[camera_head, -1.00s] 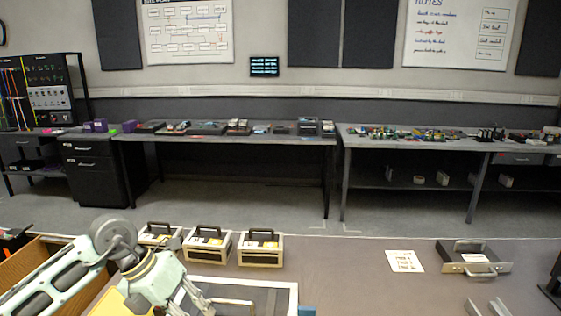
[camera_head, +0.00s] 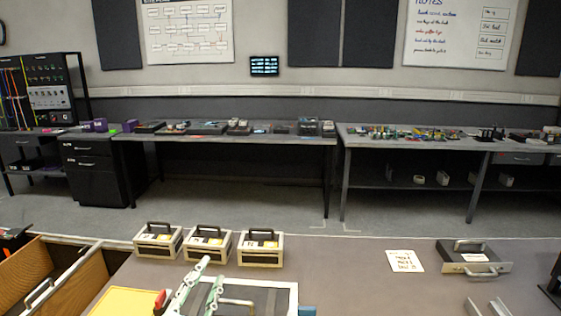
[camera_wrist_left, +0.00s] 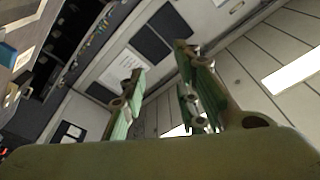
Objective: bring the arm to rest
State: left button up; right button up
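My left gripper (camera_head: 212,270) shows at the lower middle of the head view, with its pale green fingers pointing up. Behind it is a pale-framed dark tray (camera_head: 262,292) on the near table. In the left wrist view the two fingers of the left gripper (camera_wrist_left: 161,62) stand apart with nothing between them. Past them that view shows wall panels and the ceiling, tilted.
Three pale cases with dark handles, the middle one (camera_head: 207,244) among them, stand behind the tray. A wooden bin (camera_head: 30,268) is at left. A paper card (camera_head: 405,261) and a handled metal tray (camera_head: 474,258) lie at right. The tabletop between is clear.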

pick_arm(q)
jog(key=s+a+f+n+g+y, duration=0.2)
jog(key=s+a+f+g, duration=0.1)
jog(key=f, duration=0.3)
jog(key=s+a+f+n+g+y, duration=0.2)
jog(key=f+n, duration=0.1)
jog(key=f, duration=0.3)
jog(key=s+f+n+g, duration=0.1)
jog(key=s+f+g, duration=0.6)
jog(key=s, duration=0.5)
jog(key=s+f+n+g, duration=0.1)
jog(key=s+f+g, duration=0.3)
jog(key=s+f, duration=0.6)
notch_tip(320, 180, down, 23)
jog(key=s+g, duration=0.1)
jog(key=s, duration=0.1)
jog(key=s+a+f, duration=0.1)
jog(key=s+f, duration=0.8)
jog(key=s+a+f+g, duration=0.1)
jog(key=s+a+f, duration=0.1)
jog(key=s+f, duration=0.6)
jog(key=shift+s+a+f+h, duration=0.3)
jog(key=shift+s+f, duration=0.05)
jog(key=shift+s, duration=0.15)
pick_arm(e)
jog(key=shift+c, duration=0.2)
